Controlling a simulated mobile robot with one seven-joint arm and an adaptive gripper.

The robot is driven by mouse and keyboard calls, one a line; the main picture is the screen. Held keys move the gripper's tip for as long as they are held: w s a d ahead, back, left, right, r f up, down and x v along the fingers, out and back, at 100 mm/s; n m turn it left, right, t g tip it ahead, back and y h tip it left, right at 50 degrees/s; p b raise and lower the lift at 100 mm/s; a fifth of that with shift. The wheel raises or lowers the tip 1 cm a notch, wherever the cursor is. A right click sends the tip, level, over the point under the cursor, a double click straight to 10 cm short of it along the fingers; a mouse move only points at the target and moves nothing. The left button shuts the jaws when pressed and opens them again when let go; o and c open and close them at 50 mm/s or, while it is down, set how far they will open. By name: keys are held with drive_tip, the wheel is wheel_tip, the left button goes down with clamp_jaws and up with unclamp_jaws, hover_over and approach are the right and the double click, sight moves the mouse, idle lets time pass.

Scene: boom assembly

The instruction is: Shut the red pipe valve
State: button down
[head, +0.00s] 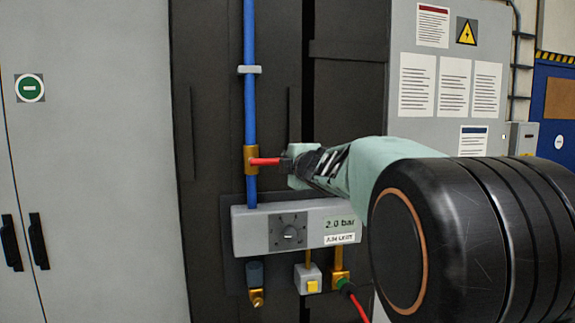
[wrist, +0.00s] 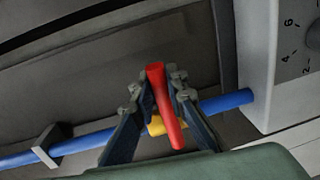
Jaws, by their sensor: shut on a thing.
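The red valve handle (head: 264,162) sticks out to the right from a brass valve body (head: 251,160) on the vertical blue pipe (head: 249,110). It lies across the pipe, roughly level. My gripper (head: 288,161) reaches in from the right and is shut on the handle's outer end. In the wrist view the red handle (wrist: 163,100) stands between the two fingers of my gripper (wrist: 163,88). The brass body (wrist: 155,126) is partly hidden behind the handle, and the blue pipe (wrist: 90,140) runs behind it. The handle's outer tip is hidden by the fingers in the head view.
Below the valve is a grey air unit (head: 255,232) with a dial and a 2.0 bar display. A yellow button (head: 313,286) and a red hose (head: 358,306) are under it. A pipe clamp (head: 249,69) sits above. Grey cabinets flank the dark panel.

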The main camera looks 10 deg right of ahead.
drive_tip(key=shift+r, duration=0.2)
drive_tip(key=c, duration=1.9)
unclamp_jaws()
drive_tip(key=shift+f, duration=0.1)
drive_tip(key=s, duration=0.7)
drive_tip(key=shift+s+r, duration=0.25)
drive_tip(key=shift+r, duration=0.15)
